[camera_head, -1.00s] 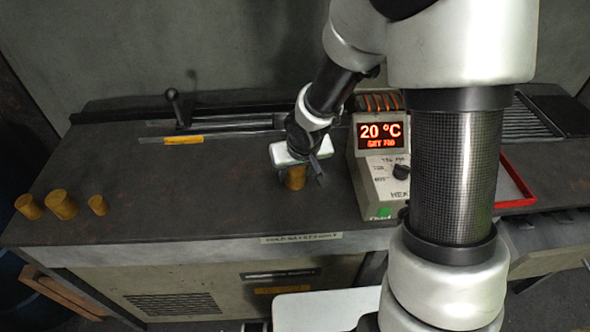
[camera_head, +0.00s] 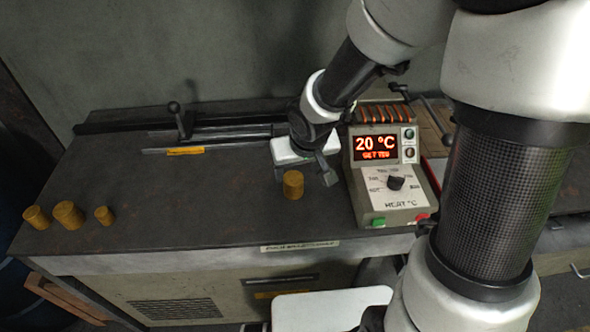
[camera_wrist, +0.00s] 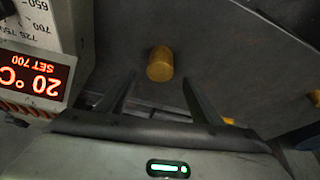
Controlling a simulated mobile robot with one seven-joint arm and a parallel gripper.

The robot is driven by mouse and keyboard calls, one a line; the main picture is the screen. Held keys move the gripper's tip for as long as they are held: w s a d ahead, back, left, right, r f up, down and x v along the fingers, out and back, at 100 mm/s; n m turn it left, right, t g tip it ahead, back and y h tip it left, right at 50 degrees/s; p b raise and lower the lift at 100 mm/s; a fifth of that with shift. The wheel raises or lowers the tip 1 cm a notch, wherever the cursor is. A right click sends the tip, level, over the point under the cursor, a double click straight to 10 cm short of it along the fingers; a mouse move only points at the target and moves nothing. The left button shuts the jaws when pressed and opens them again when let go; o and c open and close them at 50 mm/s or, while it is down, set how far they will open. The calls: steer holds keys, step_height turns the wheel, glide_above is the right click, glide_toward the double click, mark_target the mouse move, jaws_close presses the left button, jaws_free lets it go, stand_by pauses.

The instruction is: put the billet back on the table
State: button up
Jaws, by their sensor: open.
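A short yellow-brown billet (camera_head: 293,184) stands upright on the dark table (camera_head: 220,215), left of the heater. My gripper (camera_head: 306,172) is just behind and above it, open, with nothing between its fingers. In the wrist view the billet (camera_wrist: 160,64) stands beyond the open fingertips (camera_wrist: 156,90), apart from them. Three more billets (camera_head: 68,215) stand in a group at the table's left end.
The heater box (camera_head: 390,175) with a lit 20 °C display stands close right of my gripper. A rail with a lever (camera_head: 180,120) runs along the table's back. The table's middle left is clear.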

steer(key=p+v, duration=0.1)
steer(key=v, duration=0.2)
